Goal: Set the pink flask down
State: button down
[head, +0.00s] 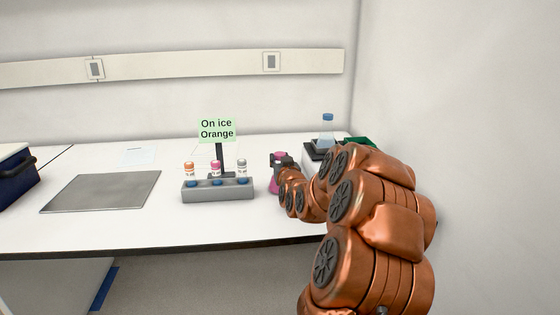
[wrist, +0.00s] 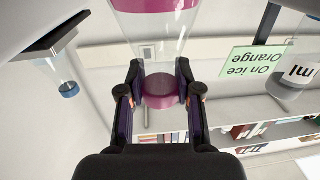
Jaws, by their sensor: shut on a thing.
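The pink flask (head: 279,156) is just right of the rack in the head view, mostly hidden behind my arm, with its pink cap showing. In the wrist view the picture is upside down: the clear flask (wrist: 152,30) has pink liquid at the top edge and a pink cap below. My gripper (wrist: 159,75) is shut around its neck, one finger on each side. In the head view my gripper (head: 284,162) is small and partly hidden by my arm. The flask looks upright and close to the tabletop; I cannot tell whether its base touches.
A grey rack (head: 218,190) holds several capped vials beside the flask. A sign reading "On ice Orange" (head: 217,129) stands behind it. A blue-capped flask (head: 327,128) stands on a dark-topped device at the back right. A grey mat (head: 101,191) lies left. Bare white table (head: 170,222) lies in front.

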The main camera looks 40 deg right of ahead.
jog(key=shift+f, duration=0.15)
jog(key=c, duration=0.8)
grip_release()
jog(key=shift+s+r, duration=0.1)
jog(key=shift+r, duration=0.15)
jog(key=shift+b+v, duration=2.65)
jog(key=shift+v, duration=3.3)
